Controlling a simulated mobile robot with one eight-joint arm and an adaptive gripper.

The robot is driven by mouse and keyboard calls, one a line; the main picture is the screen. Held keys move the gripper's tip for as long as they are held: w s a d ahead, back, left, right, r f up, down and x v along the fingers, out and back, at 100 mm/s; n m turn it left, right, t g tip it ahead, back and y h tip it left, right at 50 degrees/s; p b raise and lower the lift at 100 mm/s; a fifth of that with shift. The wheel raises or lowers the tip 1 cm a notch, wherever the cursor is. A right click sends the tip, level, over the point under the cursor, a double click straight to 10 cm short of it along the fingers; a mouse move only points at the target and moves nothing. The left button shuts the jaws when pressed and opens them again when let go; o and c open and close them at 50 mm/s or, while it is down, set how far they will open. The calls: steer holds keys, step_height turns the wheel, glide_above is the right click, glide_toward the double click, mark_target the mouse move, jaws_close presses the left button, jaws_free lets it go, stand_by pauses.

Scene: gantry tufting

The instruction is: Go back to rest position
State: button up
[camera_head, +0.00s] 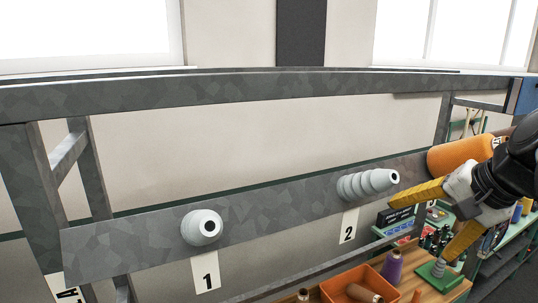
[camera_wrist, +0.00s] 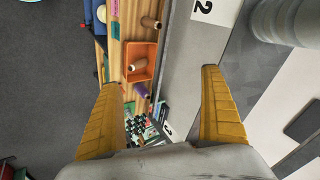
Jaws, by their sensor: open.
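My gripper (camera_head: 421,228) is at the right of the head view, with its two yellow fingers spread apart and nothing between them. It hangs in front of the frame's lower beam, just right of the grey ribbed holder (camera_head: 368,184) above label 2. In the wrist view the open fingers (camera_wrist: 160,80) point toward the beam, with label 2 (camera_wrist: 203,8) beyond them. A large orange spool (camera_head: 458,156) sits behind my gripper at the right, partly hidden by my arm.
A bare grey holder (camera_head: 202,227) stands above label 1 (camera_head: 206,276). The grey metal frame (camera_head: 250,93) spans the view. Below, a wooden table holds an orange bin (camera_head: 335,289) with a brown spool, a purple spool (camera_head: 392,266) and a green-based stand (camera_head: 440,278).

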steer(key=s+a+f+n+h, duration=0.1)
steer(key=s+a+f+n, duration=0.4)
steer(key=f, duration=0.4)
steer(key=s+a+f+n+h, duration=0.1)
steer(key=s+a+f+n, duration=0.2)
steer(key=a+f+n, duration=0.5)
step_height(320, 180, down, 42)
steer(key=d+m+b, duration=0.1)
steer(key=m+b, duration=0.2)
steer(key=b, duration=3.7)
steer(key=shift+d+r+b, duration=0.2)
steer(key=shift+r+b, duration=0.05)
steer(key=shift+b, duration=0.15)
steer(key=shift+w, duration=0.1)
